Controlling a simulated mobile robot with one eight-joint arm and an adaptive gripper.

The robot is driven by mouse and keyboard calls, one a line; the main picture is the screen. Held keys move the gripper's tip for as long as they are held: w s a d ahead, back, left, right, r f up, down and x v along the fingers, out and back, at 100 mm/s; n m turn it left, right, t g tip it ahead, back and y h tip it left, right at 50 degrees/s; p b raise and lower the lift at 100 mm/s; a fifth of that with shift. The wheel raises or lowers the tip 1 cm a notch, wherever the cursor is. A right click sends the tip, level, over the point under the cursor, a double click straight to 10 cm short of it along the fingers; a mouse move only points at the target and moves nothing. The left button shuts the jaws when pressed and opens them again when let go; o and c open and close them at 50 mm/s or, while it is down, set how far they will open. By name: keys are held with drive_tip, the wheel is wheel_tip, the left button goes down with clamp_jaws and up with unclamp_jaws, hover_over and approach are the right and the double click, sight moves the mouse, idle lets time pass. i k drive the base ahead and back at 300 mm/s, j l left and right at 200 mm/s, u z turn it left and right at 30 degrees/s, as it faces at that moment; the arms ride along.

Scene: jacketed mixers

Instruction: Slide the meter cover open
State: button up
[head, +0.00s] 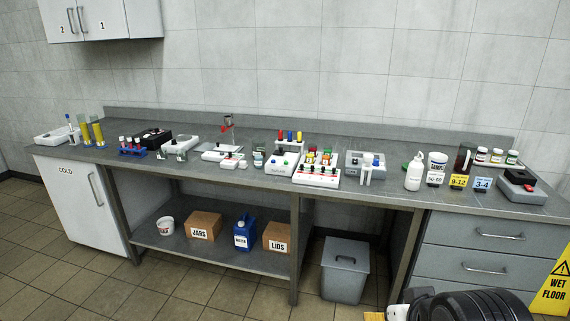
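No part is clearly readable as the meter or its cover from this distance. A low grey device with a dark top and a small red part (517,187) sits at the right end of the counter. A black box-like device (153,138) sits near the left end. Either could be the meter; I cannot tell which, nor whether a cover on it is open or shut. My gripper's fingertips do not show. A dark rounded part of my own body fills the bottom right and is far from both devices.
The grey counter (250,182) holds test-tube racks, a white block of coloured caps (316,176), a white bottle (414,173) and number cards (458,182). Below stand boxes (204,226) and a grey bin (345,268). A yellow wet-floor sign (554,288) stands at right.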

sight(280, 152)
drive_tip(key=i+u, duration=0.1)
drive_tip(key=i, duration=1.8)
drive_tip(key=i+l+u, duration=0.15)
drive_tip(key=i, duration=0.75)
